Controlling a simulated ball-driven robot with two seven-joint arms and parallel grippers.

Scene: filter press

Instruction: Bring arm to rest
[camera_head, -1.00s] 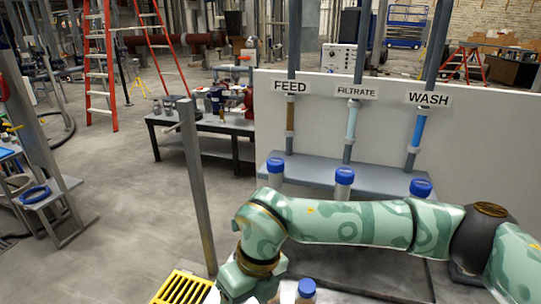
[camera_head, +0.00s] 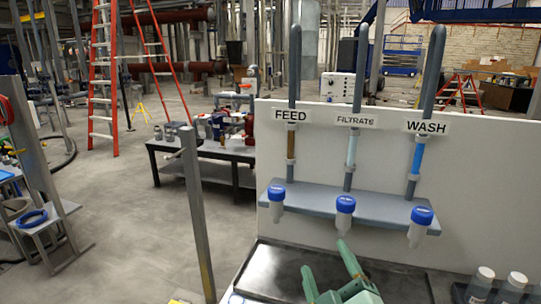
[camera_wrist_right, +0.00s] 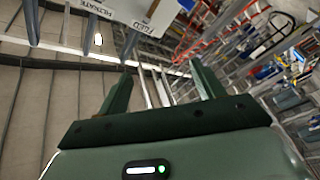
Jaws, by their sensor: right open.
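My right gripper (camera_head: 325,256) is at the bottom middle of the head view, its two green fingers apart and nothing between them. It also shows in the right wrist view (camera_wrist_right: 164,72), open and empty, with tilted sign boards and plant frames beyond it. It is in front of the grey tray and appears below the tube shelf. Most of the right arm is out of the head view. My left gripper is not in view.
A grey shelf (camera_head: 318,200) on the white panel (camera_head: 480,190) holds three blue-capped tubes, the middle one (camera_head: 345,210) nearest the fingers. A dark tray (camera_head: 275,275) lies below. White-capped bottles (camera_head: 483,283) stand at lower right. A metal post (camera_head: 196,215) stands at left.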

